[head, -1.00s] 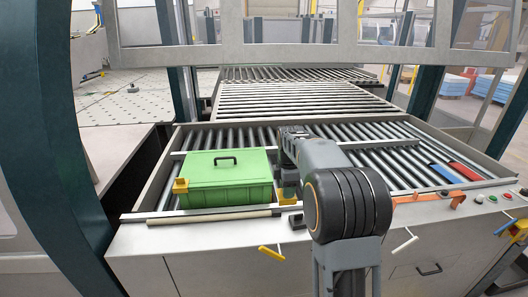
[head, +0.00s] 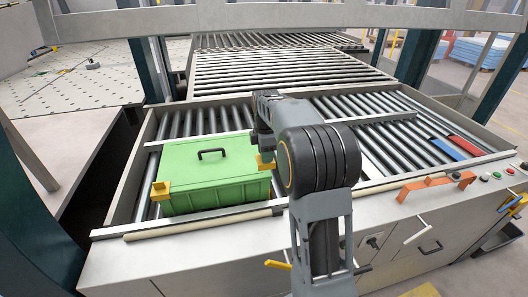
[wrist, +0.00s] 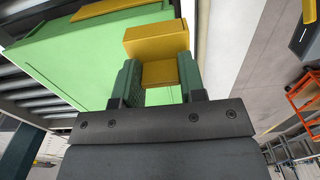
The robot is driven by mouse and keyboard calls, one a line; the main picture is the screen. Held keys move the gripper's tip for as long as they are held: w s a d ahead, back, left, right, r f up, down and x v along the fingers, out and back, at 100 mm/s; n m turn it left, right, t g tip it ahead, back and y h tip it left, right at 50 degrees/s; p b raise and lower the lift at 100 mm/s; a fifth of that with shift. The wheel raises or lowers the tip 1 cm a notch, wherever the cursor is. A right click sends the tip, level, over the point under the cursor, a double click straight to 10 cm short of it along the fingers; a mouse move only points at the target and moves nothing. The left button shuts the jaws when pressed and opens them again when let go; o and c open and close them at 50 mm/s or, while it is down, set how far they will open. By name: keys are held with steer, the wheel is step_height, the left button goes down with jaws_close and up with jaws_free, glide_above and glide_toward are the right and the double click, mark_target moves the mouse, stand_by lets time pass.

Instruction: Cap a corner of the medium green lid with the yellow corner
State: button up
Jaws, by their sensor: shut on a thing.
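The green lid (head: 195,153), with a black handle, sits on a green box (head: 222,197) on the rollers. A yellow corner (head: 160,189) is at the lid's front left corner. My gripper (wrist: 158,78) is shut on another yellow corner (wrist: 157,42), between its two green-padded fingers. In the head view this held yellow corner (head: 266,163) is at the lid's front right corner, overlapping its edge. I cannot tell whether it is seated or just above. My arm hides part of the area to the right of the box.
The roller table (head: 365,150) extends behind and to the right, with a red block (head: 464,144) and a blue block (head: 447,149) on it. A wooden rod (head: 200,226) lies along the front edge. An orange bracket (head: 435,186) stands at the front right.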

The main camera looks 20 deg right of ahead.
mark_target(265, 173)
steer(key=shift+f+b, duration=1.9)
steer(key=shift+f, duration=0.95)
steer(key=shift+f, duration=0.25)
steer(key=o, duration=1)
